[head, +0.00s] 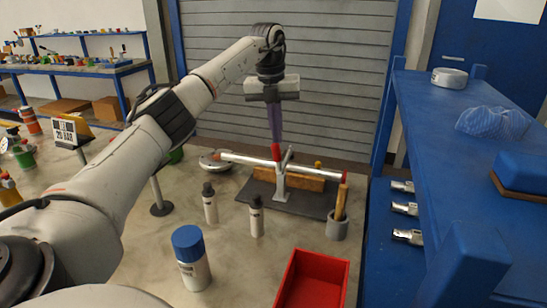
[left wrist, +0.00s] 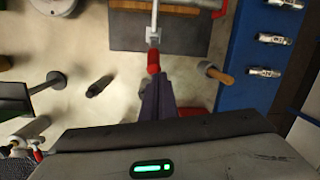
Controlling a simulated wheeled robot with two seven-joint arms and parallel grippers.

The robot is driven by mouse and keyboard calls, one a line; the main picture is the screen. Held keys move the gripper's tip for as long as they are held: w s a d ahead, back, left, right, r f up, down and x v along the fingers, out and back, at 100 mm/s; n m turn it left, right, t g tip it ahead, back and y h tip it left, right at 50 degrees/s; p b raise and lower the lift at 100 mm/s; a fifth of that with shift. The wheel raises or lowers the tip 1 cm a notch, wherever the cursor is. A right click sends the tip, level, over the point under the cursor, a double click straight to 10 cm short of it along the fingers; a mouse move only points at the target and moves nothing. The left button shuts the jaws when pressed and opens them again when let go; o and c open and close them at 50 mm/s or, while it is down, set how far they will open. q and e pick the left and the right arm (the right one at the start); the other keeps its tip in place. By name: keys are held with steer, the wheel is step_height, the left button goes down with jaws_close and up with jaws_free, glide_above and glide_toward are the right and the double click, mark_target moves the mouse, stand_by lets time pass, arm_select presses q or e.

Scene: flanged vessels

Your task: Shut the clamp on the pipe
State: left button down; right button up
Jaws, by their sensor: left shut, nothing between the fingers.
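The pipe (head: 248,160) is a pale tube lying across a dark mat, with a red band near its right end. The clamp (head: 281,183) is a light metal bracket around or beside the pipe's middle; a pale arm sticks up from it. Its red handle grip (head: 276,153) also shows in the left wrist view (left wrist: 153,62). My left gripper (head: 275,139) points down, its purple fingers shut and empty, tips at the red grip. I cannot tell whether they touch it. In the left wrist view the fingers (left wrist: 157,92) end just below the grip. My right gripper is out of view.
A wooden block (head: 300,182) lies behind the clamp. Two small bottles (head: 255,216), a blue-capped can (head: 192,262), a red bin (head: 312,280) and a grey cup with a wooden handle (head: 337,228) stand in front. A blue shelf (head: 440,105) rises at the right.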

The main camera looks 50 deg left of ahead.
mark_target(278, 157)
arm_select(q)
steer(key=s+d+t+y+b, duration=0.4)
steer(key=s+d+b, duration=0.25)
steer(key=s, duration=0.25)
steer(key=w+a+f+p, duration=0.1)
steer(key=w+a+f, duration=0.4)
steer(key=w+f, duration=0.1)
steer(key=shift+w+a+f+n+p, duration=0.2)
steer(key=shift+w+a+n+p, duration=0.15)
steer(key=shift+w, duration=0.45)
